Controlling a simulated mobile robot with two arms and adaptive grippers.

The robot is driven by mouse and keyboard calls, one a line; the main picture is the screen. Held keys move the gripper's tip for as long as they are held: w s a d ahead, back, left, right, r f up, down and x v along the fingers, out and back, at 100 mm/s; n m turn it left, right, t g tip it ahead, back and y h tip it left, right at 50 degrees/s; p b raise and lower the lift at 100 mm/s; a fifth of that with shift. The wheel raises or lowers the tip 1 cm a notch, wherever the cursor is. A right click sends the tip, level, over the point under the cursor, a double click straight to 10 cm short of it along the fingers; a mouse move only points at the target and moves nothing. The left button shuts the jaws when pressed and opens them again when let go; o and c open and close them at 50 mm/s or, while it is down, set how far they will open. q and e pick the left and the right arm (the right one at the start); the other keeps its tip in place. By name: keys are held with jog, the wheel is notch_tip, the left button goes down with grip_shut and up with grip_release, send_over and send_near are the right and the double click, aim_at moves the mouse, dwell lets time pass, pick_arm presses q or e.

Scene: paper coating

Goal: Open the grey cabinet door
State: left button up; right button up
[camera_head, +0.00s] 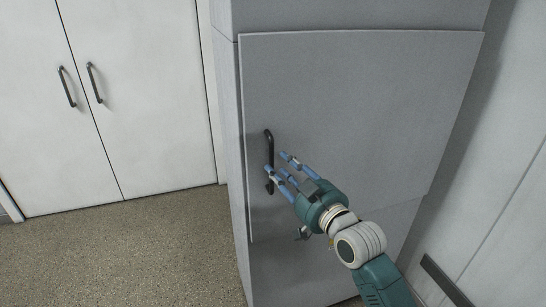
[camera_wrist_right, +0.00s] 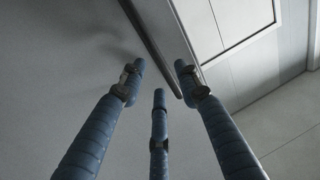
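The grey cabinet door (camera_head: 360,95) is a large flat panel and looks shut against the cabinet. Its dark vertical bar handle (camera_head: 269,148) is near the door's left edge. My right gripper (camera_head: 279,172) is at the lower part of the handle, its blue fingers spread and pointing toward the door. In the right wrist view the fingers (camera_wrist_right: 158,85) stand apart with nothing clearly gripped. A long dark-edged bar, probably the handle, runs down between the upper two fingertips there; contact cannot be told. My left gripper is not in view.
A white double-door cupboard (camera_head: 140,90) with two dark handles stands at the left. Speckled floor (camera_head: 130,255) is clear in front of it. A pale wall with a dark bar (camera_head: 446,280) is close on the right.

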aim_at(273, 160)
jog(key=p+x, duration=0.1)
jog(key=x, duration=0.3)
jog(key=shift+w+a+r, duration=0.1)
jog(key=shift+w+a, duration=0.2)
jog(key=shift+w, duration=0.1)
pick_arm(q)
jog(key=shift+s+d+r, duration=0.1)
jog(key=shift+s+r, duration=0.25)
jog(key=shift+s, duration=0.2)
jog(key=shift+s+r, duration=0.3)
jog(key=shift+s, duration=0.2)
pick_arm(e)
jog(key=shift+c, duration=1)
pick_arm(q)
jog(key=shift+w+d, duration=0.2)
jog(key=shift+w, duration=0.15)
pick_arm(e)
grip_shut()
